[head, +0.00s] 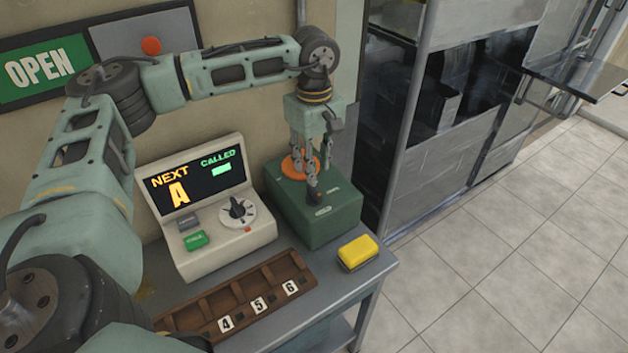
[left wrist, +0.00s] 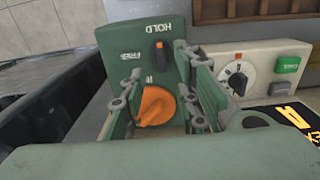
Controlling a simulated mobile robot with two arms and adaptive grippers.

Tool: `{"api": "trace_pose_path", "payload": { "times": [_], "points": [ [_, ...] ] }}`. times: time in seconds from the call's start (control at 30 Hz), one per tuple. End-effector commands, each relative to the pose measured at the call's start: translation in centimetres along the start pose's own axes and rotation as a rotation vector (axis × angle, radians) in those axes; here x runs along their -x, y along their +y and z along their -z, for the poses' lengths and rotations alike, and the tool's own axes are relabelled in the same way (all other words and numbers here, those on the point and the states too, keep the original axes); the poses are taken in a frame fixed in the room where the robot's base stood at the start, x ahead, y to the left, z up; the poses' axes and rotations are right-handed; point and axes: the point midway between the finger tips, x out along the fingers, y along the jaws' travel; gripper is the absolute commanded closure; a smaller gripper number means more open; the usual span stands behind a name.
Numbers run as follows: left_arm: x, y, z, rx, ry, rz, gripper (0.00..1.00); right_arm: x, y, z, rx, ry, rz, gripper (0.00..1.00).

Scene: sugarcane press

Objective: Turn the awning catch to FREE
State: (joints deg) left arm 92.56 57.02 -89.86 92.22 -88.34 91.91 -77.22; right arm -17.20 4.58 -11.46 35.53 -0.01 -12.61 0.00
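A green box (head: 335,224) stands at the right end of the counter. Its top carries a round orange knob (left wrist: 155,105) and a small black catch lever (left wrist: 160,52) with an orange mark. In the left wrist view the words HOLD and FREE are printed near the lever, and its orange mark points towards HOLD. My left gripper (left wrist: 162,100) reaches down from above with its fingers apart, one on each side of the orange knob. I cannot tell whether the fingers touch the knob. The lever stands just beyond the fingers. My right gripper is not in view.
Left of the box is a cream console (head: 222,243) with a NEXT/CALLED screen and a dial (head: 237,212). A brown numbered rack (head: 240,295) and a yellow block (head: 357,252) lie in front. An OPEN sign (head: 40,66) hangs on the wall. Tiled floor is clear at right.

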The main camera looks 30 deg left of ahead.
Motion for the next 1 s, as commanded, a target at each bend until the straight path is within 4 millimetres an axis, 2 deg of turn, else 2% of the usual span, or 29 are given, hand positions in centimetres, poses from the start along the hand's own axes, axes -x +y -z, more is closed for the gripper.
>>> {"api": "trace_pose_path", "payload": {
  "times": [0.07,0.5,0.63,0.87,1.0],
  "points": [
    [-0.5,-0.3,0.3,-0.001,0.008,0.009,0.71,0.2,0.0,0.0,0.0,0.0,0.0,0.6],
    [-6.7,-0.2,0.2,0.0,0.005,0.007,0.71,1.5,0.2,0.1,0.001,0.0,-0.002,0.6],
    [-7.4,-0.2,0.2,0.0,0.005,0.007,0.71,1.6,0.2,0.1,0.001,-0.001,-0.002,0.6],
    [-7.5,-0.2,0.2,0.0,0.005,0.005,0.71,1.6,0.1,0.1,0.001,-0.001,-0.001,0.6],
    [-7.5,-0.2,0.2,0.0,0.004,0.005,0.82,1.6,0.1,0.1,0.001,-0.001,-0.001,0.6]
  ]
}}
